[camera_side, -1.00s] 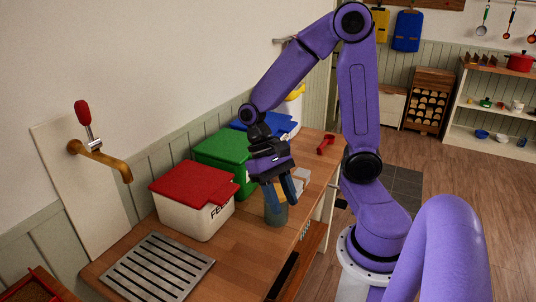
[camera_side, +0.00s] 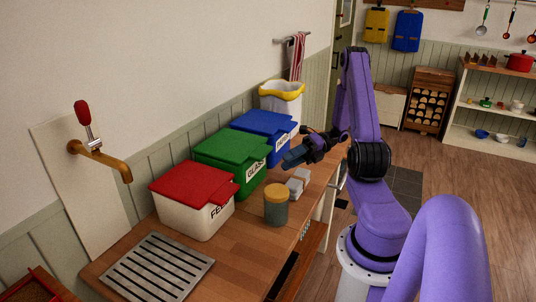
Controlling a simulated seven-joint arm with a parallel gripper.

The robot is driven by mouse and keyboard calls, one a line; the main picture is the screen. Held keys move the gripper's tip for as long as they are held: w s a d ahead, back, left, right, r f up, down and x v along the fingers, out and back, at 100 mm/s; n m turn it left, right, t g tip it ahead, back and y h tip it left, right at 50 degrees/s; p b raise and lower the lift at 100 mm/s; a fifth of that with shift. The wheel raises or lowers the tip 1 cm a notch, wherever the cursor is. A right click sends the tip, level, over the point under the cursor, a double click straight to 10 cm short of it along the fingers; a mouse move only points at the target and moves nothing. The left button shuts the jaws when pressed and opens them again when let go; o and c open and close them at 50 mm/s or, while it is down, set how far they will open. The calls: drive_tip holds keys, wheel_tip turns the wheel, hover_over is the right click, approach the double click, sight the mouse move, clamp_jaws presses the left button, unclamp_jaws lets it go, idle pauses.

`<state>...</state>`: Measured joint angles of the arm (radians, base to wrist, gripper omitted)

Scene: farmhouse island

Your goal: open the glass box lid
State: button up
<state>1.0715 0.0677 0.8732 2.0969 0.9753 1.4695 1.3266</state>
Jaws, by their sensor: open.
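The glass box (camera_side: 253,172) is green with a flat green lid (camera_side: 224,147) and a white label reading GLASS, partly legible. It stands in the row of bins along the wall, and its lid is shut. My gripper (camera_side: 290,159) is right of the glass box, near the front of the blue bin, with its fingers pointing left towards the bins. It is open and appears empty. It does not seem to touch the lid; the exact gap is hard to tell.
A white bin with a red lid (camera_side: 193,182) and a blue-lidded bin (camera_side: 266,124) flank the glass box. A jar with a yellow-brown lid (camera_side: 276,206) and small pale blocks (camera_side: 298,180) stand in front. A slotted metal rack (camera_side: 158,268) lies at the near end of the counter.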

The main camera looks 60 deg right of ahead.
sight(268, 153)
drive_tip(key=s+d+f+m+t+h, duration=0.1)
drive_tip(key=s+d+m+t+h, duration=0.25)
drive_tip(key=d+m, duration=0.25)
drive_tip(key=s+d+f+m+t+h, duration=0.2)
drive_tip(key=d+m+t+h, duration=0.1)
drive_tip(key=d+m+t, duration=0.25)
drive_tip(key=shift+g, duration=0.4)
drive_tip(key=x, duration=1.7)
drive_tip(key=shift+a, duration=0.3)
clamp_jaws()
